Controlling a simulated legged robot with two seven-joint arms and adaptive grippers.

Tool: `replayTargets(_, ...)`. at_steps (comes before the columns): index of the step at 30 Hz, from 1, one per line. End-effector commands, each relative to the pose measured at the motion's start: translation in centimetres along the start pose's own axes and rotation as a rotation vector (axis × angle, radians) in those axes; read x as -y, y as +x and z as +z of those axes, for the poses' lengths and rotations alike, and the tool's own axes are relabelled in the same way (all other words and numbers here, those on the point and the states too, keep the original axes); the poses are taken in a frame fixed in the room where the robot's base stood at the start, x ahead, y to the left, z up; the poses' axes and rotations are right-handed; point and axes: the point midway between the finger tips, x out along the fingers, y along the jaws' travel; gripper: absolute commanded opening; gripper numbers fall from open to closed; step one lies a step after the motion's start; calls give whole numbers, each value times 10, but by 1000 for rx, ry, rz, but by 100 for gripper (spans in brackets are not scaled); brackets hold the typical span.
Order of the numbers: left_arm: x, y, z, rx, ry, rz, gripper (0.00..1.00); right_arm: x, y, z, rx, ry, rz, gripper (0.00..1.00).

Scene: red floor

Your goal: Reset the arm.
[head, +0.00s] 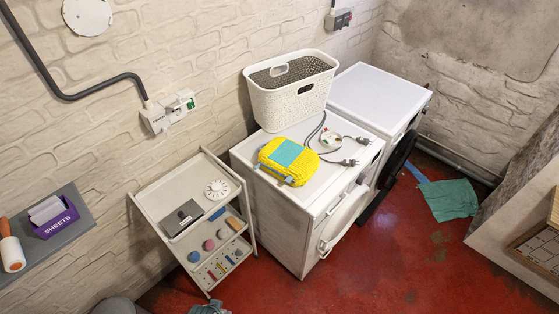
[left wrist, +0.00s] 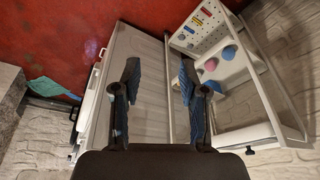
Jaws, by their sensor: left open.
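My left gripper (left wrist: 158,75) shows in the left wrist view with its two dark blue ridged fingers spread apart. Nothing is between them. Behind the fingers is the pale side panel of the near white machine (left wrist: 146,110); the gap to it is hard to judge. The white shelf cart (left wrist: 262,100) stands to the right of the fingers in that view. My right gripper is in neither view.
The near machine (head: 270,210) carries a yellow pack (head: 270,172), cables and a white basket (head: 290,105). A second machine (head: 378,95) stands beside it. The cart (head: 165,225) holds small items. A teal cloth (head: 450,199) lies on the open red floor (head: 390,260).

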Motion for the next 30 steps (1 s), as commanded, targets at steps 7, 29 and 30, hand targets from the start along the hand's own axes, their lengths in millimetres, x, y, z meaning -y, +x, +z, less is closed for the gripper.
replayTargets(7, -4, 97, 29, 40, 6, 6, 43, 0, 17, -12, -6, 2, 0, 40)
replayTargets(29, -18, 354, 248, 170, 32, 23, 43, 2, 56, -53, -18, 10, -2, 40)
replayTargets(30, -18, 354, 248, 170, 32, 23, 43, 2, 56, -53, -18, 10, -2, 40)
